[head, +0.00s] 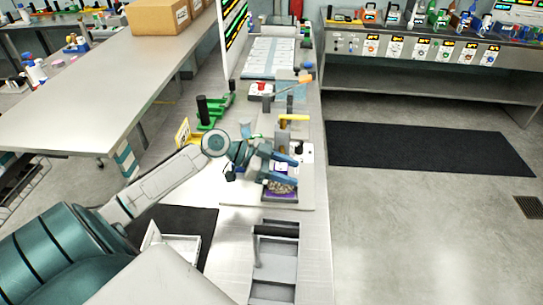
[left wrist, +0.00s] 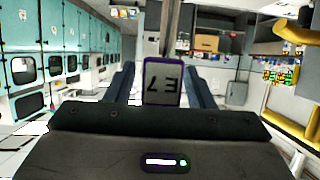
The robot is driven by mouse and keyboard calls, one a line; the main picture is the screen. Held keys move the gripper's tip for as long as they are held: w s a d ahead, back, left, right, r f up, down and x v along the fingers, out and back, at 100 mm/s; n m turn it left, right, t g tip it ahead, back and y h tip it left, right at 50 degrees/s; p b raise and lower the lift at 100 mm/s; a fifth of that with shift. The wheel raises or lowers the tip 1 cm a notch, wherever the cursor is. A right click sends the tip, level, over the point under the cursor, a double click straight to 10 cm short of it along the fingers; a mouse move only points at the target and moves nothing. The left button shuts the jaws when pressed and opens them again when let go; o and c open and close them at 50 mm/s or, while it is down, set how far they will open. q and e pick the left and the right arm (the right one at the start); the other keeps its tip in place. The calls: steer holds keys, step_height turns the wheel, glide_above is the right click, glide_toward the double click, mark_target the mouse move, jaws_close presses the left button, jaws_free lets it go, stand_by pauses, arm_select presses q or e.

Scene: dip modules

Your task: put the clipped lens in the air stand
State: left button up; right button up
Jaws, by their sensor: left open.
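My left gripper (head: 291,170) is open over the pale board on the bench, its blue fingers pointing right. A purple tray with grainy contents (head: 281,188) lies just below the gripper in the head view. A fixture with a yellow top bar (head: 294,118) stands just beyond the gripper. I cannot surely tell which piece is the clipped lens or the air stand. My right gripper is not shown.
A grey tray with a black bar (head: 276,262) lies nearer on the bench. A green device (head: 213,112) and a yellow sign (head: 183,133) stand left of the fixture. A white open box (head: 181,248) is near my arm. The floor right of the bench is free.

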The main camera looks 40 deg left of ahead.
arm_select(q)
steer(key=shift+s+a, duration=0.15)
steer(key=shift+a, duration=0.1)
steer(key=shift+b+v, duration=0.55)
steer(key=shift+v, duration=1.65)
steer(key=shift+s+a+r, duration=0.2)
steer(key=shift+a+r, duration=0.05)
steer(key=shift+r, duration=0.1)
steer(key=shift+s+a+r+p, duration=0.35)
steer(key=shift+a+p, duration=0.1)
steer(key=shift+a, duration=0.1)
steer(key=p+v, duration=0.5)
steer(key=p, duration=0.2)
steer(key=shift+f, duration=0.1)
